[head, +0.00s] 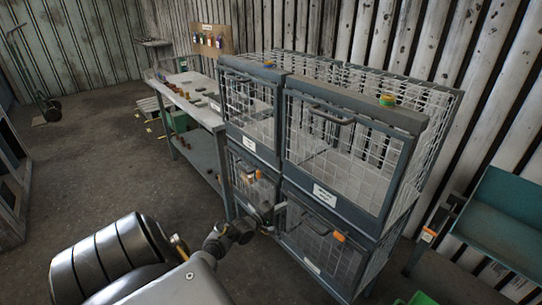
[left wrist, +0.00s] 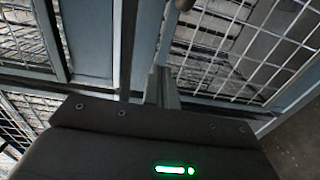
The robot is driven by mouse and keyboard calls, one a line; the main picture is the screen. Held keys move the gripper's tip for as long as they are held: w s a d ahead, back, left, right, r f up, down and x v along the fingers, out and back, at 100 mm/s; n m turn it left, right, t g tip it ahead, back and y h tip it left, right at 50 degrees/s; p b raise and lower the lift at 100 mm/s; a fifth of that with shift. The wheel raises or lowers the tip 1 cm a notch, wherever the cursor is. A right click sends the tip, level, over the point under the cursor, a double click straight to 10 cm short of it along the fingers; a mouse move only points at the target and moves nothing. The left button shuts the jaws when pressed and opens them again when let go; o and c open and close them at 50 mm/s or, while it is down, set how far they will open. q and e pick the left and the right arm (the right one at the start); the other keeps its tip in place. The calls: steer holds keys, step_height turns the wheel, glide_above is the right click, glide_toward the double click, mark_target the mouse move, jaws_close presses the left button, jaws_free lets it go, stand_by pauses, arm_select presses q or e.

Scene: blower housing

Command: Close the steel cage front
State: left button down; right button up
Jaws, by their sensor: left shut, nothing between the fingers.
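The steel cage (head: 355,157) is a two-by-two block of wire-mesh compartments with grey-blue framed fronts, in the middle of the head view. The upper right front has a dark bar handle (head: 328,115) and a white label. The upper left front (head: 250,105) looks flush. The lower right front (head: 320,245) is partly seen; I cannot tell whether any front stands slightly ajar. My left gripper (head: 279,208) is shut and empty, near the middle upright where the fronts meet. In the left wrist view, its fingers (left wrist: 166,88) point at the framed mesh fronts (left wrist: 245,50); contact is unclear. My right gripper is not visible.
A workbench (head: 180,95) with small parts stands left of the cage. A teal bin (head: 505,215) is at right. Open concrete floor (head: 90,165) lies to the left.

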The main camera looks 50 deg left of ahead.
arm_select(q)
steer(key=s, duration=1)
steer(key=shift+d+b, duration=0.15)
steer(key=shift+b, duration=0.15)
steer(key=s+d+f+m+g, duration=0.3)
steer(key=s+f+m, duration=0.1)
steer(key=f, duration=0.5)
steer(key=s+d+f+m+g+y, duration=0.1)
steer(key=s+d+f+m+g, duration=0.3)
steer(key=f, duration=0.5)
steer(key=s+d+f+m+g, duration=0.25)
steer(key=s+f+m, duration=0.25)
steer(key=f, duration=0.5)
steer(key=s+d+f+m+g, duration=0.3)
steer(key=s+d+f, duration=0.2)
steer(key=s+d, duration=0.4)
steer(key=s+d+f+m+g+h, duration=0.1)
steer(key=s+d+f+m+g, duration=0.3)
steer(key=s+d, duration=0.6)
steer(key=s+f, duration=0.2)
steer(key=s, duration=0.6)
steer(key=shift+f+m, duration=0.3)
